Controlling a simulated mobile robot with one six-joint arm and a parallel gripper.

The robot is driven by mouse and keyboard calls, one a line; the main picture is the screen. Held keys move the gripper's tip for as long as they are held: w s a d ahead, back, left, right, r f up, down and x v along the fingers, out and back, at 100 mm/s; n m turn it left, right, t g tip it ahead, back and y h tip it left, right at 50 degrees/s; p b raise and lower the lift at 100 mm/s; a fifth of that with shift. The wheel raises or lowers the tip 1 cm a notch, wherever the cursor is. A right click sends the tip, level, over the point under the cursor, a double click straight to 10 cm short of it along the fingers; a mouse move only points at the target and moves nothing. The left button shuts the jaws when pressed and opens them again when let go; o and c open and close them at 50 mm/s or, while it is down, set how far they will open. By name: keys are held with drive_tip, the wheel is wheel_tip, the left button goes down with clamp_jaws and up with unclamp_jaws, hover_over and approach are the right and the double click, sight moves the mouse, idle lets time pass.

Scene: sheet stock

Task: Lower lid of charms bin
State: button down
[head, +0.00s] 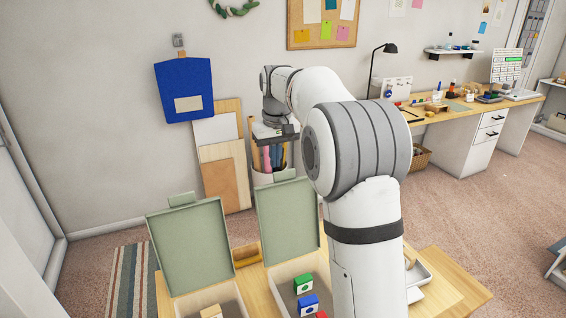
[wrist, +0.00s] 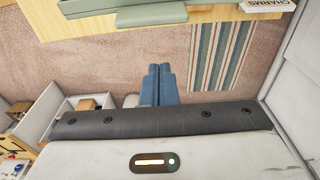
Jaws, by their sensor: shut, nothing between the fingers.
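Two bins with raised green lids stand on the table in the head view. The left bin (head: 229,306) has its lid (head: 190,248) upright and a yellowish block inside. The right bin (head: 282,298) has its lid (head: 291,222) upright and green, blue and red blocks inside. A CHARMS label (wrist: 266,5) shows at the top right of the wrist view; the head view shows no label on either bin. A green lid part (wrist: 150,14) is at the wrist view's top. My gripper (wrist: 159,68) is shut and empty over the floor; its fingers are not clear in the head view.
The wooden table (head: 440,290) holds a white tray (head: 416,277) at right, partly hidden by my arm. A striped rug (head: 133,275) lies left of the table. Boards (head: 224,165) and a holder of rolls (head: 268,157) stand against the wall behind the lids.

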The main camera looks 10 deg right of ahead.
drive_tip(key=shift+s+d+p, duration=0.2)
drive_tip(key=shift+s+p, duration=0.05)
drive_tip(key=shift+s, duration=0.65)
drive_tip(key=shift+s+d+p, duration=0.15)
drive_tip(key=shift+s+p, duration=0.05)
drive_tip(key=shift+s, duration=0.7)
drive_tip(key=shift+s+r, duration=0.1)
